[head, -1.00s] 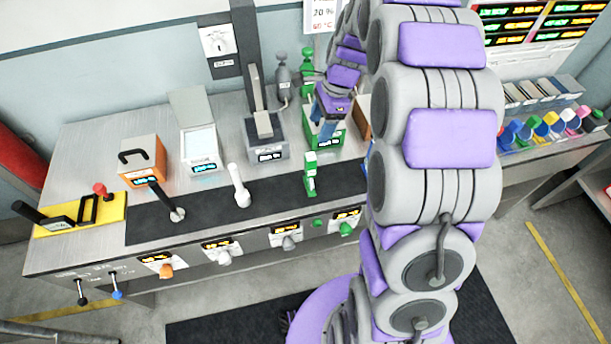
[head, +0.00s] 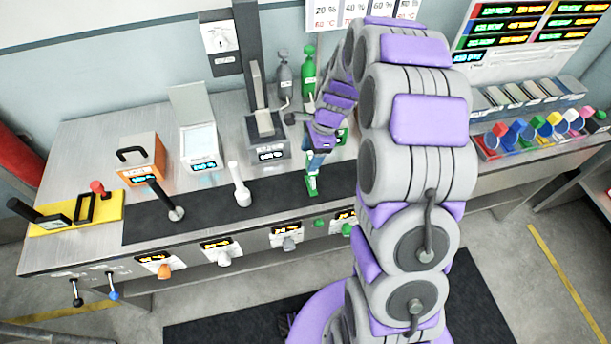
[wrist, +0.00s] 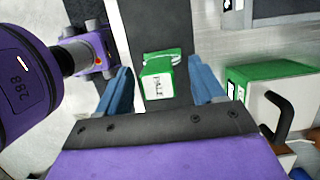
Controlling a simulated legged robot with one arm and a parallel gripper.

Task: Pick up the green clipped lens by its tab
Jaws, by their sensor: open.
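The green clipped lens (head: 311,185) stands on the black mat (head: 275,195) on the bench, with its upper part close under my gripper in the head view. In the wrist view it is a green piece with a white lettered face (wrist: 157,88), lying between my fingers. My gripper (head: 315,163) points down over it. Its two blue fingers are spread in the wrist view (wrist: 163,82), one on each side of the lens, with clear gaps. I cannot tell how far the fingertips are above the lens.
A white-grey handle piece (head: 239,185) and a black-handled one (head: 166,200) stand on the mat to the left. A green box with a black handle (wrist: 270,95) is right of my gripper in the wrist view. Knobs (head: 291,243) line the bench front.

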